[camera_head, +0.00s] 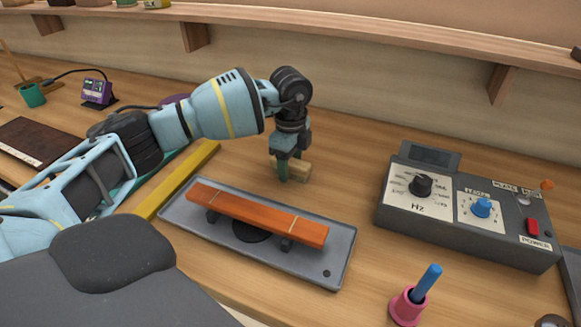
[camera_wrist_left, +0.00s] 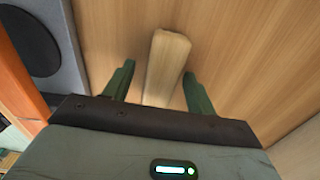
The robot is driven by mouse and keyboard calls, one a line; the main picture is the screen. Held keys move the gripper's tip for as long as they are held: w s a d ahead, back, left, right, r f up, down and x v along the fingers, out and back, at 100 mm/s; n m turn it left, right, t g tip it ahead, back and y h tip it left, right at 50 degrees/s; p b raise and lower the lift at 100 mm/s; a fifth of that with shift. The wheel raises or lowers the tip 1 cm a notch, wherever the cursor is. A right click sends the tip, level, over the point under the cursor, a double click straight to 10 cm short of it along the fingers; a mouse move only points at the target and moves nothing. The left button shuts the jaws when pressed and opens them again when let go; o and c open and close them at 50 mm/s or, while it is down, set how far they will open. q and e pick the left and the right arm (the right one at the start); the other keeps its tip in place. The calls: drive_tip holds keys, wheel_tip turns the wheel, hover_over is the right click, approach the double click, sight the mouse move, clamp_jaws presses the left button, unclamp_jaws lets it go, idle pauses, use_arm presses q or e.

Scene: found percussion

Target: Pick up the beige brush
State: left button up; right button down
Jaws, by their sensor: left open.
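The beige brush (camera_head: 303,171) lies on the wooden bench behind the grey tray, partly hidden by my left gripper (camera_head: 287,167). In the left wrist view the brush (camera_wrist_left: 167,60) shows as a plain pale wooden block. My left gripper (camera_wrist_left: 159,70) points down at it and is open. Its two dark green fingers stand on either side of the brush, with a gap visible on both sides. Bristles cannot be made out. My right gripper is not in view.
A grey tray (camera_head: 340,268) with an orange bar (camera_head: 258,213) lies just in front. A yellow bar (camera_head: 185,177) is left of it. A grey control box (camera_head: 470,215) stands right, and a pink holder (camera_head: 406,306) with a blue stick stands front right. A shelf (camera_head: 360,38) runs along the wall.

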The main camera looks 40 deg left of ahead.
sight(290, 161)
use_arm(q)
drive_tip(key=c, duration=1.1)
wheel_tip(290, 161, up, 10)
drive_tip(key=shift+r, duration=0.1)
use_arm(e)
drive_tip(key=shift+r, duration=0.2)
